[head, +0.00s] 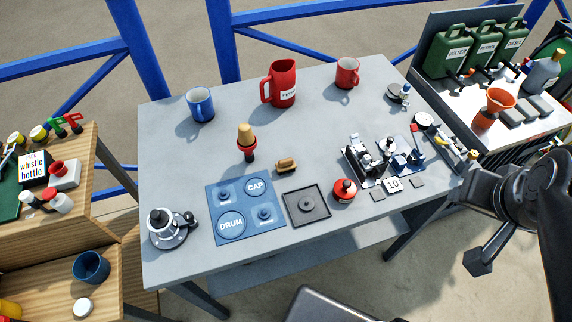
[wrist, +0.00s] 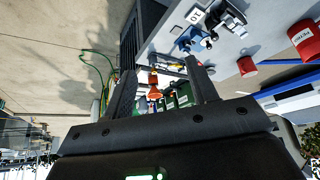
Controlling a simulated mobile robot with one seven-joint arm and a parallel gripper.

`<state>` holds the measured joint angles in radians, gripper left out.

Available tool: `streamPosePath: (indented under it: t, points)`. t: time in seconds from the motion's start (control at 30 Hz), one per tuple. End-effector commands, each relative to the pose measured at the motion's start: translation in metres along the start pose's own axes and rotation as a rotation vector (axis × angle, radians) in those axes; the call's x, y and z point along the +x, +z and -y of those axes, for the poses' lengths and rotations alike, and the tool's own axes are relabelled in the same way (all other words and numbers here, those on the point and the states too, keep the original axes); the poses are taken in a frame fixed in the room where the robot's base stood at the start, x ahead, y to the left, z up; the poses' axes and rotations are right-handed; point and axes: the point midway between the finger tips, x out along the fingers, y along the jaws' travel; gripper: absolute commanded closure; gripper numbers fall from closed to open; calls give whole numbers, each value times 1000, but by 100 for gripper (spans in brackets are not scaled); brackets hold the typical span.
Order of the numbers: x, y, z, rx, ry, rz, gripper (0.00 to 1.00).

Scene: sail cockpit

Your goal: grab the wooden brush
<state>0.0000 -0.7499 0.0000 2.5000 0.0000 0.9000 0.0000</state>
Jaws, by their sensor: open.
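The wooden brush (head: 286,165) is a small tan block with a darker lower side. It lies near the middle of the grey table (head: 320,105) in the head view, just behind a dark square pad (head: 306,206). I cannot make it out in the wrist view. My gripper (wrist: 160,70) is open and empty in the wrist view, its two dark fingers spread apart. In the head view my arm is at the right edge, off the table's right end and well away from the brush. The fingertips are not clear there.
A red-and-tan upright piece (head: 247,143) stands left of the brush. A blue board (head: 245,212) lies in front-left. A red round pot (head: 344,191) and a small metal mechanism (head: 370,160) stand to the right. Mugs and a red jug (head: 281,84) stand behind.

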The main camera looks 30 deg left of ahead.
Motion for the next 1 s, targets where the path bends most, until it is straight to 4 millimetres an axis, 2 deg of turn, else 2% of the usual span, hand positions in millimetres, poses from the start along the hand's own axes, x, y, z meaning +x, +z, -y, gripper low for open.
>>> streamPosePath:
  t: [0.27,0.37,0.47,0.73,0.9,1.0]
  points:
    - [1,-3,3,-32,-5,7,47]
    - [6,-13,14,-130,-18,30,47]
    - [14,-28,33,-303,-44,66,47]
    - [45,-65,111,-866,-148,156,47]
    - [69,-74,170,-1220,-230,196,47]
    - [85,-73,208,-1428,-285,215,47]
